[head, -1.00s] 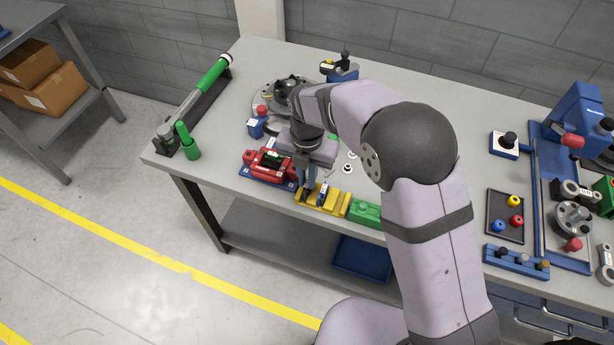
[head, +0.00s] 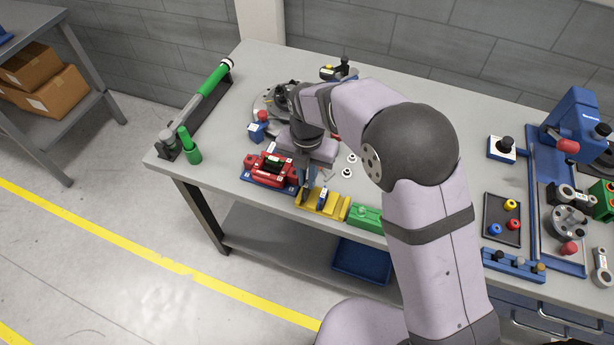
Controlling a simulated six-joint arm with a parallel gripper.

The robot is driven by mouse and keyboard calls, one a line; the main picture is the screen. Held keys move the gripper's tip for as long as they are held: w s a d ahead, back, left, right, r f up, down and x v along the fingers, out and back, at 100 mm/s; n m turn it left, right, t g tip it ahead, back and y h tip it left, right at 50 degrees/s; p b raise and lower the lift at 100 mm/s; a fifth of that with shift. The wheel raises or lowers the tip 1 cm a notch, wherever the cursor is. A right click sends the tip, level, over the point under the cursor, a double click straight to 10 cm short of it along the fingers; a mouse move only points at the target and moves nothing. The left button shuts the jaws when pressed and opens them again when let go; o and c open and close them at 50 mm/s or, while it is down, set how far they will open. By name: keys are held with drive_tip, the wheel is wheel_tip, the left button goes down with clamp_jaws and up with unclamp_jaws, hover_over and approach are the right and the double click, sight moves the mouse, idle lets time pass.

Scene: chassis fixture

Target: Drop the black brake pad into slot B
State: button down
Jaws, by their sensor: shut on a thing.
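My gripper (head: 307,187) points down at the left end of the yellow slotted block (head: 335,209), near the bench's front edge. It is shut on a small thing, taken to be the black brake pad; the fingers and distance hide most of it. I cannot tell whether the pad is inside a slot of the block or just above it. A dark blue piece with a pale mark (head: 323,197) stands in the block, just right of the fingers. The slot letters are too small to read, so I cannot tell which is slot B.
A red caliper-like fixture (head: 262,170) on a blue base is close left of my gripper. A green block (head: 365,217) adjoins the yellow one on the right. A grey disc assembly (head: 268,103) is behind. Small white rings (head: 347,172) lie right of the gripper.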

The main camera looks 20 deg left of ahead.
drive_tip(key=shift+r+p, duration=1.05)
drive_tip(key=shift+r, duration=0.45)
drive_tip(key=shift+a, duration=0.1)
drive_tip(key=a+m+p, duration=0.1)
drive_tip(key=a+m, duration=0.1)
drive_tip(key=m, duration=0.2)
drive_tip(key=w+a+r+m+p, duration=0.1)
drive_tip(key=a+m, duration=0.2)
drive_tip(key=m, duration=0.1)
drive_tip(key=w+a+m+p, duration=0.1)
drive_tip(key=a+m, duration=0.2)
drive_tip(key=m, duration=0.1)
drive_tip(key=shift+w+a+r, duration=0.1)
drive_tip(key=shift+a+r, duration=0.1)
drive_tip(key=a+m, duration=0.1)
drive_tip(key=m, duration=0.1)
drive_tip(key=a+m, duration=0.1)
drive_tip(key=m, duration=0.1)
drive_tip(key=a+m+p, duration=0.1)
drive_tip(key=m, duration=0.1)
drive_tip(key=shift+r, duration=0.1)
drive_tip(key=shift+f+b, duration=0.3)
drive_tip(key=shift+f, duration=0.1)
drive_tip(key=shift+f+b, duration=0.7)
drive_tip(key=shift+f, duration=0.55)
drive_tip(key=shift+f, duration=0.15)
